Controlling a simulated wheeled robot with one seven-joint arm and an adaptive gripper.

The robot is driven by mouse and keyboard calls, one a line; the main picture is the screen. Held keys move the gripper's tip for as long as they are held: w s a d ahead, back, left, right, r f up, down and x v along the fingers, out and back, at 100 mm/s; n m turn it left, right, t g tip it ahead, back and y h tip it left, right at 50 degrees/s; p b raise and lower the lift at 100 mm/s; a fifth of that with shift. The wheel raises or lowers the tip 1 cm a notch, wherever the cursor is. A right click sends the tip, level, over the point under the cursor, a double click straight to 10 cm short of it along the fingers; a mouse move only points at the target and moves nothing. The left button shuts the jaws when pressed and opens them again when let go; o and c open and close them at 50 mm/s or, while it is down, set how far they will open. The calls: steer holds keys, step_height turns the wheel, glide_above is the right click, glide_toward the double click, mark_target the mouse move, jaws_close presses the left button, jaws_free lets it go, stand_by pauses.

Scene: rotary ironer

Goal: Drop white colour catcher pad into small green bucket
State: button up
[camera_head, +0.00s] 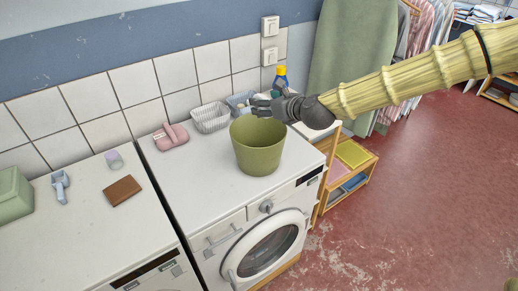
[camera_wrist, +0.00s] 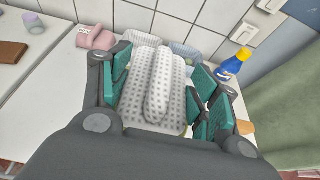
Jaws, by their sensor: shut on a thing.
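The small green bucket (camera_head: 257,150) stands upright on the white washing machine top in the head view. My gripper (camera_head: 258,106) is over the bucket's back rim, reaching in from the right. In the wrist view my gripper (camera_wrist: 162,85) is shut on a white pad with grey dots (camera_wrist: 157,88), folded or curled between the green finger pads. The pad cannot be made out in the head view. The bucket is mostly hidden behind the pad and fingers in the wrist view.
Behind the bucket are a white basket (camera_head: 211,118), a blue-grey basket (camera_head: 240,100), a pink item (camera_head: 170,137) and a blue bottle with a yellow cap (camera_head: 280,76). A brown block (camera_head: 122,191) lies left. The machine top left of the bucket is clear.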

steer(key=shift+w+f, duration=0.1)
steer(key=shift+f, duration=0.55)
steer(key=f, duration=0.1)
steer(key=w+f+b, duration=0.1)
steer(key=shift+w+f, duration=0.2)
steer(key=shift+f, duration=0.2)
steer(key=o, duration=0.6)
steer(key=shift+s, duration=0.15)
steer(key=o, duration=0.4)
steer(key=shift+w+f, duration=0.1)
steer(key=shift+w, duration=0.1)
steer(key=shift+o, duration=0.4)
steer(key=shift+w+f, duration=0.3)
steer(key=shift+w, duration=0.15)
steer(key=v, duration=1.2)
steer(key=shift+s+r, duration=0.25)
steer(key=shift+s, duration=0.05)
